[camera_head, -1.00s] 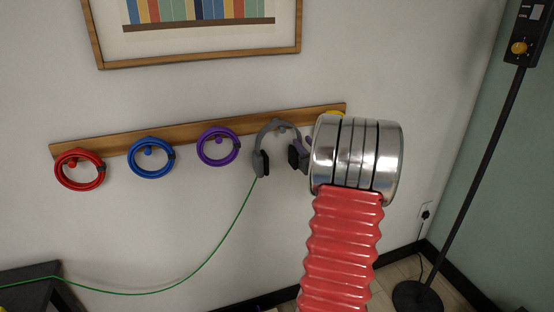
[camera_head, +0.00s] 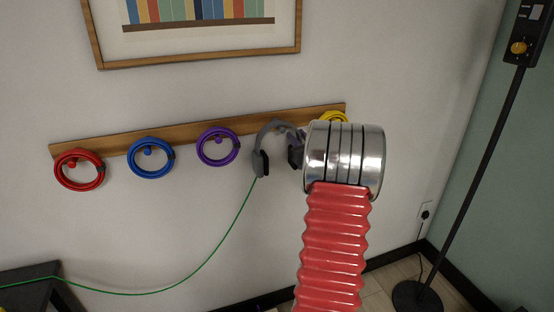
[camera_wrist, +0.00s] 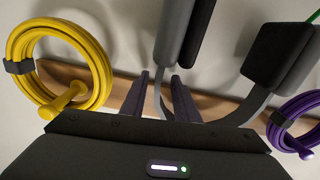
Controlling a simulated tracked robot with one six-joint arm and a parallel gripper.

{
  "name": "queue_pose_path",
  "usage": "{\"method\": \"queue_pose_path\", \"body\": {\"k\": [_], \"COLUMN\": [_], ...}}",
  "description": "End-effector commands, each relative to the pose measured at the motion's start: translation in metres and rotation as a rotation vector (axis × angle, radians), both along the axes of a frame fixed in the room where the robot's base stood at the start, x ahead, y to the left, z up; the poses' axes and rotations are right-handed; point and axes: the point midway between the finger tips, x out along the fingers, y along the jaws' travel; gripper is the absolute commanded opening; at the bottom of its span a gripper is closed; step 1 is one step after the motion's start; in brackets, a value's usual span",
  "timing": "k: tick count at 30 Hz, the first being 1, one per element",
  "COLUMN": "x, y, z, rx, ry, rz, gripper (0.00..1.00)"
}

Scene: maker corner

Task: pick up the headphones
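The grey headphones (camera_head: 262,150) hang on a wooden rail, band up and two dark ear cups down, with a green cable running off to the lower left. In the wrist view the headphones (camera_wrist: 272,55) fill the upper right, with both ear cups showing. My gripper (camera_wrist: 162,86) has its two purple-grey fingers apart, with one arm of the headband seen between them; I cannot tell whether they touch it. In the head view my metal wrist hides most of the gripper, just right of the headphones.
The wooden rail (camera_head: 190,132) also carries red (camera_head: 62,180), blue (camera_head: 133,169) and purple (camera_head: 202,155) cable coils on pegs. A yellow coil (camera_wrist: 100,75) is close beside my gripper. A framed picture (camera_head: 200,58) hangs above; a black lamp pole (camera_head: 476,170) stands right.

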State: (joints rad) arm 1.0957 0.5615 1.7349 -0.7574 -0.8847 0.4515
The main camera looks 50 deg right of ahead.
Motion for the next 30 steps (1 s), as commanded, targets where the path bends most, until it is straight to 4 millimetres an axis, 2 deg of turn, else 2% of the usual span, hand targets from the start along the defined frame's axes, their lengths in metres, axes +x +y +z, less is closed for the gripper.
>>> {"method": "queue_pose_path", "body": {"k": [13, 25, 30], "x": [-0.0002, -0.0002, -0.0001], "y": [0.0004, 0.0005, 0.0005], "z": [0.0001, 0.0001, 0.0000], "rx": [0.000, 0.000, 0.000], "ry": [0.000, 0.000, 0.000], "rz": [0.000, 0.000, 0.000], "gripper": [0.28, 0.00, 0.00]}}
